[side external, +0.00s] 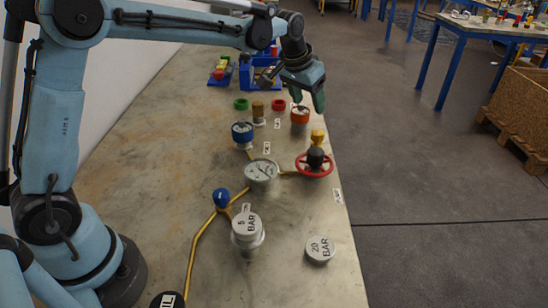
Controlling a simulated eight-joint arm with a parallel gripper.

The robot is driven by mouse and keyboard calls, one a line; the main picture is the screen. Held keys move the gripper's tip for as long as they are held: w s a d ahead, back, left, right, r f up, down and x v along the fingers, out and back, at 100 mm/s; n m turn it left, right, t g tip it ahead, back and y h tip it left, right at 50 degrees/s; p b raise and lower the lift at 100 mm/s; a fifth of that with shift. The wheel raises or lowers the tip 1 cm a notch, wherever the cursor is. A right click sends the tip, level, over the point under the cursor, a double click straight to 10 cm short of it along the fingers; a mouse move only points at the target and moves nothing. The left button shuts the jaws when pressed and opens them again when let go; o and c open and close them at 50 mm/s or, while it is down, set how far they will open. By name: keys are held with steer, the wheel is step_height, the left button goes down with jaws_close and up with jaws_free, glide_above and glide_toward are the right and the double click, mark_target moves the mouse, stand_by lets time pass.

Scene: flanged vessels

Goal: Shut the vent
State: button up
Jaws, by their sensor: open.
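My gripper (309,97) is open and empty. It points down above the far right of the bench, close to an orange-topped fitting (300,115); I cannot tell whether they touch. Nearer the camera, a red handwheel (315,168) with a black hub stands at the bench's right edge, with a yellow part (318,135) just behind it. A blue-topped fitting (242,132) and a blue knob (222,197) stand farther left. The small tags are too small to read, so I cannot tell which part is the vent.
A round gauge (262,172) is joined by yellow pipe (203,232). A "5 BAR" capped vessel (247,238) and a "20 BAR" disc (320,249) are in front. Green and red rings (279,105) and a brown-topped piece (258,112) are behind.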

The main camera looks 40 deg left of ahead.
mark_target(317, 133)
steer(key=x, duration=1.2)
steer(key=shift+w+f, duration=0.15)
steer(key=shift+f, duration=0.1)
steer(key=c, duration=1)
